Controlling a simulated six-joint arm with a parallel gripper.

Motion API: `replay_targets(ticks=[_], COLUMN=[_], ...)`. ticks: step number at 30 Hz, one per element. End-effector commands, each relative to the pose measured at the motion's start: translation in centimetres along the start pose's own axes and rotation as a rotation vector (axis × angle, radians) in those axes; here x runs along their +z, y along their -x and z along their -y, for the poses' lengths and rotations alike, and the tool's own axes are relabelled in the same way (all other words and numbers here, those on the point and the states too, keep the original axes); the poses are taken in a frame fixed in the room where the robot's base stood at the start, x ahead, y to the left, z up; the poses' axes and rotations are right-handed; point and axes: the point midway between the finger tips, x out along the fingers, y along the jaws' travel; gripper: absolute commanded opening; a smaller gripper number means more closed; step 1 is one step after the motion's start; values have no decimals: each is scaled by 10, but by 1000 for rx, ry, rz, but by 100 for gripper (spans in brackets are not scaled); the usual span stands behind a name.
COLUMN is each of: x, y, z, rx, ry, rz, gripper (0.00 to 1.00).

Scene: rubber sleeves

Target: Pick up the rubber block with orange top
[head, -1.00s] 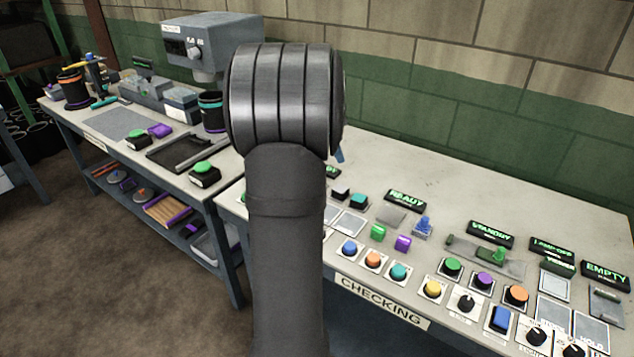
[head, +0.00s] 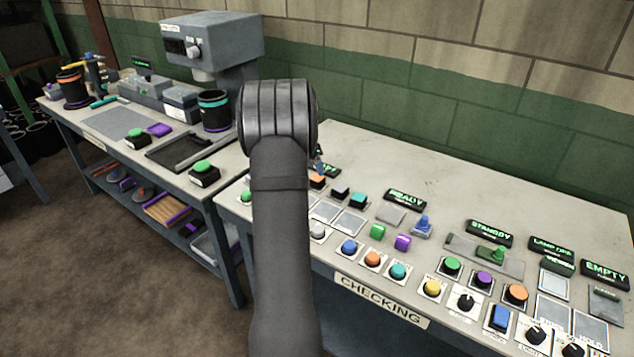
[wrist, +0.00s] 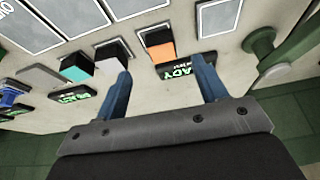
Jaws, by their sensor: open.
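The rubber block with orange top (head: 317,181) stands on the right-hand bench, just right of my arm in the head view. In the wrist view its orange top and black body (wrist: 158,44) show beyond and between my fingertips, apart from them. My gripper (wrist: 160,68) is open and empty, with two blue fingers. In the head view my arm hides most of the gripper; only a bit of blue finger shows above the block.
A block with a pale top (wrist: 112,52) stands close by the left fingertip in the wrist view, with a teal-topped block (wrist: 76,67) beyond it. A lit sign (wrist: 181,70) lies near the right finger. A green post (wrist: 261,46) stands at right. The bench's back right is clear.

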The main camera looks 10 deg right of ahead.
Motion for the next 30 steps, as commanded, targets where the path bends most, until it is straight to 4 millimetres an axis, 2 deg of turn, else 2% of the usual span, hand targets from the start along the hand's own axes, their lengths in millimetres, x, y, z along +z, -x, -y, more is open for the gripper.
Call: replay_targets(ticks=[3,11,19,23,29,30], x=[0,-2,-8,-9,-9,-9], y=[-19,-36,-74,-81,-82,-82], z=[0,0,1,1,1,1], rx=[1,-1,1,-1,-1,-1], ry=[-1,-1,-1,-2,-1,-1], rz=[1,0,2,-1,-1,-1], gripper=[65,65,65,65,65,62])
